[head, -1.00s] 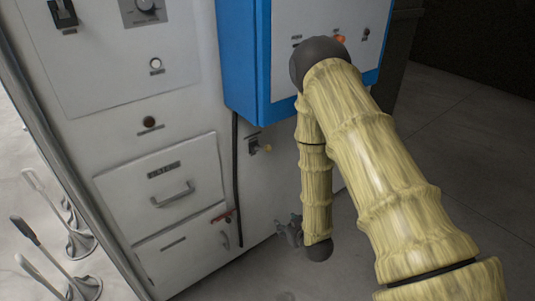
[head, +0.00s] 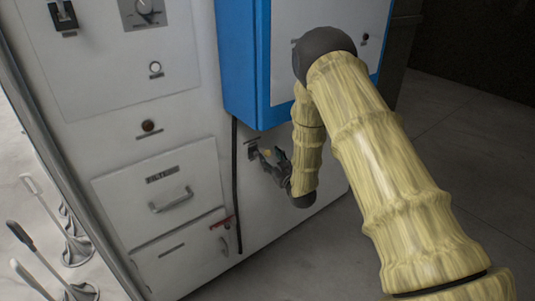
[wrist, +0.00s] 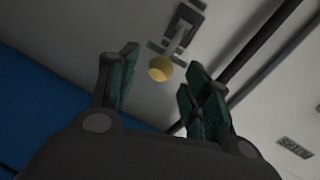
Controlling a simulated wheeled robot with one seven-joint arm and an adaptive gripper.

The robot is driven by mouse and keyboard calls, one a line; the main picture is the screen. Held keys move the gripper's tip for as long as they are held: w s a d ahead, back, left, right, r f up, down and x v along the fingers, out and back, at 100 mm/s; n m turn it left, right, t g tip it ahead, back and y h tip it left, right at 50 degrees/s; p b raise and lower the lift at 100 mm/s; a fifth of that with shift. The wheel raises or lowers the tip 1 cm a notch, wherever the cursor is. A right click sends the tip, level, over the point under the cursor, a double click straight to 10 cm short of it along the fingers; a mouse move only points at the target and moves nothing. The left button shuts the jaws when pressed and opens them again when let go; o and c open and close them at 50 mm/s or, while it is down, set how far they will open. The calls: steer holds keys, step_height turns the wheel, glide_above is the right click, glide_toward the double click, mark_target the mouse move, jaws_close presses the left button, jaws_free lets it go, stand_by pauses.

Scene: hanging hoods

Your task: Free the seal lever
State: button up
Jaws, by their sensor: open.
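A small lever with a yellow knob (wrist: 160,68) sticks out of a dark slotted plate (wrist: 185,22) on the white cabinet face. In the wrist view the knob appears between my open fingers, touching neither visibly. My gripper (wrist: 158,82) has green-padded fingers spread on both sides of it. In the head view my gripper (head: 273,159) is at the lever below the blue box, and the knob (head: 267,153) is partly hidden by the fingers. I cannot read the label by this lever.
The blue-framed box (head: 240,65) juts out above the lever. A black cable (head: 236,180) runs down to its left. A red latch (head: 222,222) and a drawer handle (head: 172,200) are farther left. Open floor (head: 470,130) lies to the right.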

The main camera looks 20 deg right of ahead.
mark_target(269, 155)
steer(key=shift+w+a, duration=0.15)
steer(key=shift+w, duration=0.7)
steer(key=shift+w+a, duration=0.1)
steer(key=shift+w, duration=0.7)
steer(key=shift+c, duration=0.2)
jaws_close()
